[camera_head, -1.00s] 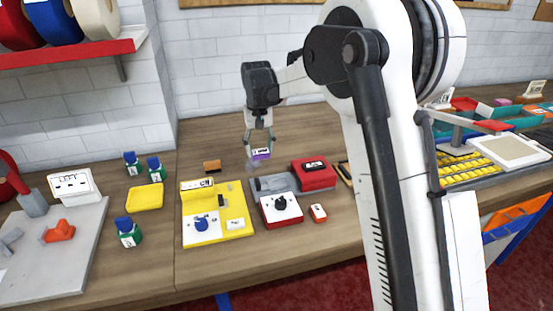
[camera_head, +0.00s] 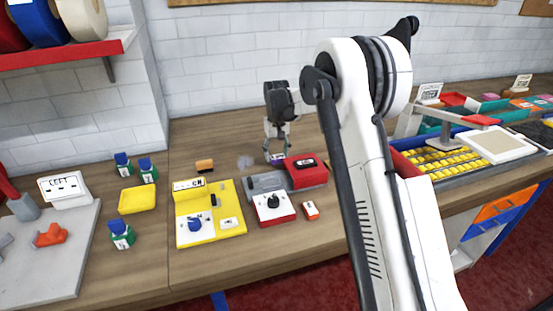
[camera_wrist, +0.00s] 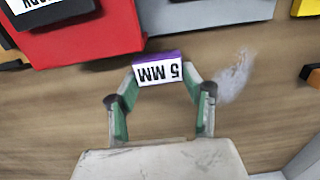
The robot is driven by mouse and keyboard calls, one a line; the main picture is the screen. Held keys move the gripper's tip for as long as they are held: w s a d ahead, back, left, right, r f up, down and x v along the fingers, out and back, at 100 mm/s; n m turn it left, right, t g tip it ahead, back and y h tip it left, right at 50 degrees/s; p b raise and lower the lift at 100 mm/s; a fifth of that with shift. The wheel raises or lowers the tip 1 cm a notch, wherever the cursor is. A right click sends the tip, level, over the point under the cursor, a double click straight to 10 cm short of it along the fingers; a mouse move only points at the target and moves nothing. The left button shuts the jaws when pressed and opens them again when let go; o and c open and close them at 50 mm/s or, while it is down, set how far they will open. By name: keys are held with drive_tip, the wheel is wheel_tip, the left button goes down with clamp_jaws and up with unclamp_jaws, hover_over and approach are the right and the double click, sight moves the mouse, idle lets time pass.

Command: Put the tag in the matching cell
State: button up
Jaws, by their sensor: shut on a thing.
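My gripper (camera_head: 275,148) is shut on a small tag (camera_head: 277,158) above the wooden bench, behind the red and grey device. A blue-edged tray with several yellow rows (camera_head: 458,153) lies at the right; I cannot read any cell labels there.
The red and grey device (camera_head: 307,172) is close to my gripper. A yellow device (camera_head: 230,212), a yellow dish (camera_head: 137,200) and several green bottles (camera_head: 122,236) stand left. A cream panel (camera_head: 497,145) stands over part of the tray. Bare bench lies behind the devices.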

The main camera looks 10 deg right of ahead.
drive_tip(key=shift+f, duration=1.2)
drive_tip(key=shift+f, duration=0.15)
drive_tip(key=o, duration=1)
